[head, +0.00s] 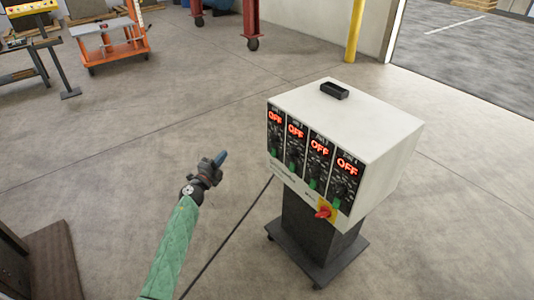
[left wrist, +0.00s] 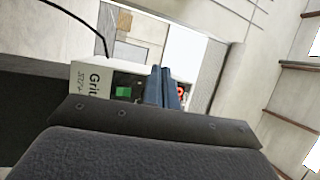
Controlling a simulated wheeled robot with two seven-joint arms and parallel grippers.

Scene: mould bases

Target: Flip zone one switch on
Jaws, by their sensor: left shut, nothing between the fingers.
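A white control box (head: 370,135) stands on a dark wheeled pedestal (head: 312,232) in the head view. Its front has several side-by-side panels, each with a red lit OFF display and a green switch below. The leftmost panel (head: 275,130) is nearest my left gripper (head: 222,158). That gripper is shut and empty, its blue fingertips to the left of the box and apart from it. In the left wrist view the shut fingers (left wrist: 162,86) show in front of part of the box face, with a green switch (left wrist: 123,93) beside them. My right gripper is not in view.
A red rotary knob on a yellow plate (head: 325,211) sits at the box's lower right front. A black cable (head: 228,238) runs along the floor. An orange cart (head: 112,42) and a yellow post (head: 354,32) stand farther back.

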